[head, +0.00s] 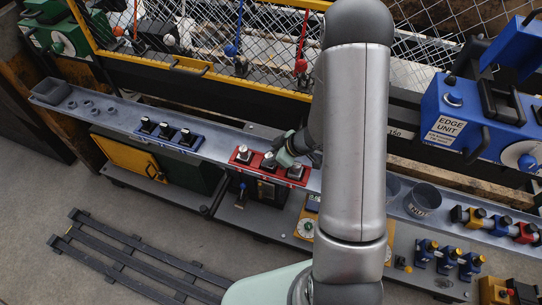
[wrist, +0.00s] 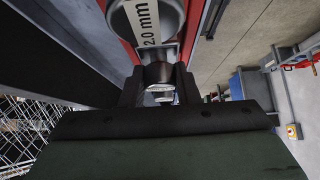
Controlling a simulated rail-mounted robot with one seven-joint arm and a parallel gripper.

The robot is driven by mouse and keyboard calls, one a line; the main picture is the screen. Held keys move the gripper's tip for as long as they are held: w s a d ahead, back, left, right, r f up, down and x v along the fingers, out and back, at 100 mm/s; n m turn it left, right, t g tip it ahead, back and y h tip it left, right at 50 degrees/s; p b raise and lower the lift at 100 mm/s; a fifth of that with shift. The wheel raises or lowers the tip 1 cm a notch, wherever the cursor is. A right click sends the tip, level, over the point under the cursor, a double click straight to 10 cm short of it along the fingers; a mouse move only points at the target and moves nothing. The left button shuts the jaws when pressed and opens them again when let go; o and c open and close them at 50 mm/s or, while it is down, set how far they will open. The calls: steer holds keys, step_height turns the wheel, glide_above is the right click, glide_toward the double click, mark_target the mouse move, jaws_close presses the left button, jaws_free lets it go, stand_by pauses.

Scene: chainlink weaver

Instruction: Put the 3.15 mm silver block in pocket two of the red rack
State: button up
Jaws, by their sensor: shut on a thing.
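The red rack (head: 256,168) lies on the long grey rail near the middle of the head view. Light-topped silver blocks show at its left end (head: 243,153), its middle (head: 268,161) and its right end (head: 295,172). My gripper (head: 287,153) is low over the rack, by the middle and right blocks. In the wrist view my gripper (wrist: 159,88) is shut on a silver block (wrist: 158,73) between its fingertips. Its label is not readable, and its seating is unclear. Just beyond is a silver block labelled "2.0 mm" (wrist: 148,22), beside a red strip of the rack.
A blue rack (head: 170,136) with several dark-topped blocks is left on the rail. A grey cup (head: 422,200) stands to the right. The blue edge unit (head: 455,115) is at right. Chain-link mesh (head: 270,35) and a yellow-edged frame rise behind the rail.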

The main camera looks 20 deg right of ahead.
steer(key=o, duration=1)
steer(key=shift+o, duration=0.2)
steer(key=p+v, duration=0.2)
steer(key=v, duration=1.5)
steer(key=shift+d, duration=0.25)
steer(key=shift+r, duration=0.1)
